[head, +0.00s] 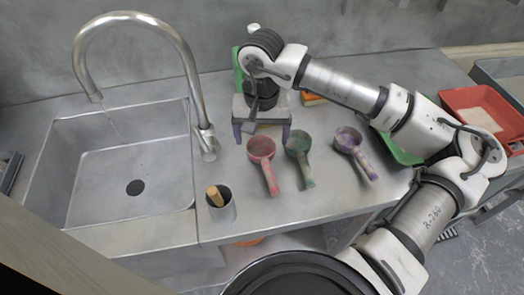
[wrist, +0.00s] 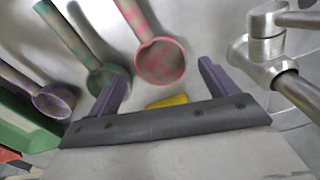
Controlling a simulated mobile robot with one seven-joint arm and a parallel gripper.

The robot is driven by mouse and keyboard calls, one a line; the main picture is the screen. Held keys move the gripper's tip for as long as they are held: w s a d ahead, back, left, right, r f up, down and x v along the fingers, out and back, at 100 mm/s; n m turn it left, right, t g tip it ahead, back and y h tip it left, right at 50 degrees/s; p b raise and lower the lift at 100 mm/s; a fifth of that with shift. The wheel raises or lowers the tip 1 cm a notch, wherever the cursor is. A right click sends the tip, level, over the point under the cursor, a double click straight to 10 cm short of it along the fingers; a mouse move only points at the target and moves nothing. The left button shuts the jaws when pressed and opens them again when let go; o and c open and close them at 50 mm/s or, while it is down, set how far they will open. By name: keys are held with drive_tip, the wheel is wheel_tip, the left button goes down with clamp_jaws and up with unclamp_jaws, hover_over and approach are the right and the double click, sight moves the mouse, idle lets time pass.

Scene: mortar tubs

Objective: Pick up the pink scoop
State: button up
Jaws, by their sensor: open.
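The pink scoop (head: 261,149) lies on the steel counter in front of my gripper, its handle pointing to the counter's front edge. In the wrist view the pink scoop (wrist: 161,62) has its bowl just beyond the fingertips, roughly midway between them, and its handle runs to the top edge. My gripper (head: 262,137) is open and empty, its two purple-grey fingers wide apart; they also show in the wrist view (wrist: 162,72). I cannot tell the fingers' exact height above the counter.
A green scoop (head: 298,143) and a purple scoop (head: 347,138) lie right of the pink one. A cup (head: 223,208) with a wooden handle stands front left, by the sink (head: 130,185) and faucet (head: 197,100). A green tub (head: 402,151) and red tub (head: 466,97) are right.

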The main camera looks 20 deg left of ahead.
sight(261, 146)
drive_tip(key=shift+s+f+p, duration=0.1)
drive_tip(key=shift+f+p, duration=0.35)
drive_tip(key=shift+f, duration=1.4)
drive_tip(key=c, duration=1.1)
